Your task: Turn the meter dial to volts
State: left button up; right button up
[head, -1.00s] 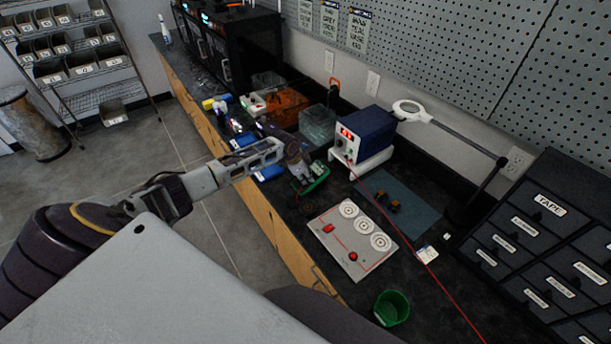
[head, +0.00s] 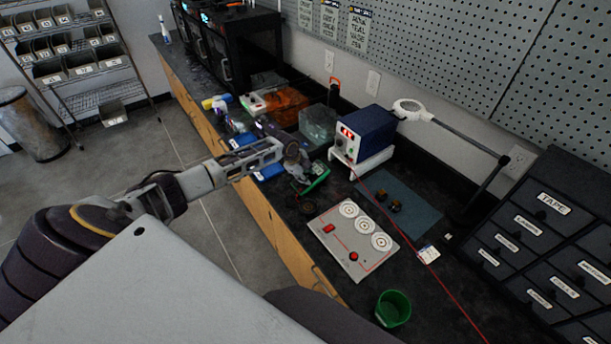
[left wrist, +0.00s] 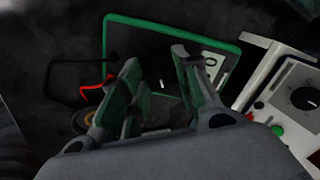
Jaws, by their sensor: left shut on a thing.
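The meter (head: 319,178) is a dark device with a green rim, lying on the black bench below my left gripper (head: 304,179). In the left wrist view the meter (left wrist: 225,44) shows its green edge and part of a pale panel. My left gripper (left wrist: 160,84) is over the meter's face, its two fingers shut on the meter dial. Only a dark patch with a small white mark (left wrist: 162,84) shows between the fingertips; the rest of the dial and its labels are hidden. My right gripper is not in view.
A blue power supply (head: 371,132) on a white stand is close behind the meter. Black and red leads (left wrist: 97,88) lie beside the meter.

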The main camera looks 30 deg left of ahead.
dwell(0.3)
pick_arm(q)
jog(key=o, duration=1)
jog(key=shift+r, duration=0.15)
jog(key=shift+v, duration=5.9)
